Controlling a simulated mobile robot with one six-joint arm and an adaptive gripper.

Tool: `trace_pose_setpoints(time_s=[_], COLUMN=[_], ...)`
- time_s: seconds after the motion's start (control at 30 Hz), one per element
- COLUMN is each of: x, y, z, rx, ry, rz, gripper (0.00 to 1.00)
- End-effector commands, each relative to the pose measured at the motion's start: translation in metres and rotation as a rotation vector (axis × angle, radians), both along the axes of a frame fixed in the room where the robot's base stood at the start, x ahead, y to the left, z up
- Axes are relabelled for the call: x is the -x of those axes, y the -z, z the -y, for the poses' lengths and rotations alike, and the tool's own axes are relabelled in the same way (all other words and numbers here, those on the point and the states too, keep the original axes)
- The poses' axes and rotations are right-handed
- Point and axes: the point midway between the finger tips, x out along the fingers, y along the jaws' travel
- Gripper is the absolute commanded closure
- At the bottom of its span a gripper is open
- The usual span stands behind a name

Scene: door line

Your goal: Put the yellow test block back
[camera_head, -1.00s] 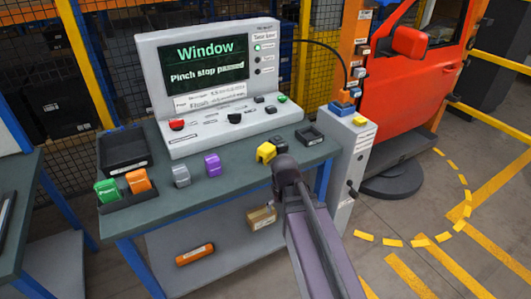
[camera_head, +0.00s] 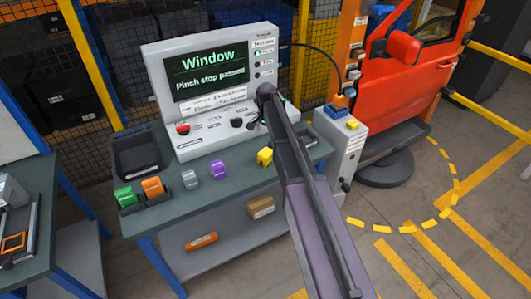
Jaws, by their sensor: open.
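The yellow test block (camera_head: 265,156) stands on the green-grey bench top (camera_head: 240,178), to the right of a purple block (camera_head: 218,170) and a grey block (camera_head: 190,180). My gripper (camera_head: 255,123) is open and appears in front of the console's lower right, above the yellow block in the picture and apart from it. Its fingers are small and dark, and nothing shows between them. A black holder (camera_head: 130,210) at the bench's front left carries a green block (camera_head: 125,196) and an orange block (camera_head: 153,187). My arm covers part of the bench's right end.
The console (camera_head: 225,125) reads "Window" and "Pinch stop passed". A grey post (camera_head: 340,150) with blue and yellow parts on top stands right of the bench, near a red car door (camera_head: 410,85).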

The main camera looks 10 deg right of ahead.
Motion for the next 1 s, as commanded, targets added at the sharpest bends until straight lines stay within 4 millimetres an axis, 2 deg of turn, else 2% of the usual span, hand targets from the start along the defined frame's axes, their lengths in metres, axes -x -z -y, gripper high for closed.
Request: trace_pose_setpoints(time_s=[0.1, 0.57, 1.0], x=[-0.009, -0.009, -0.009], y=[-0.006, -0.004, 0.025], z=[0.000, -0.001, -0.002], rx=[0.000, 0.000, 0.000], ry=[0.023, 0.027, 0.025], rz=[0.000, 0.000, 0.000], gripper=[0.00, 0.00, 0.00])
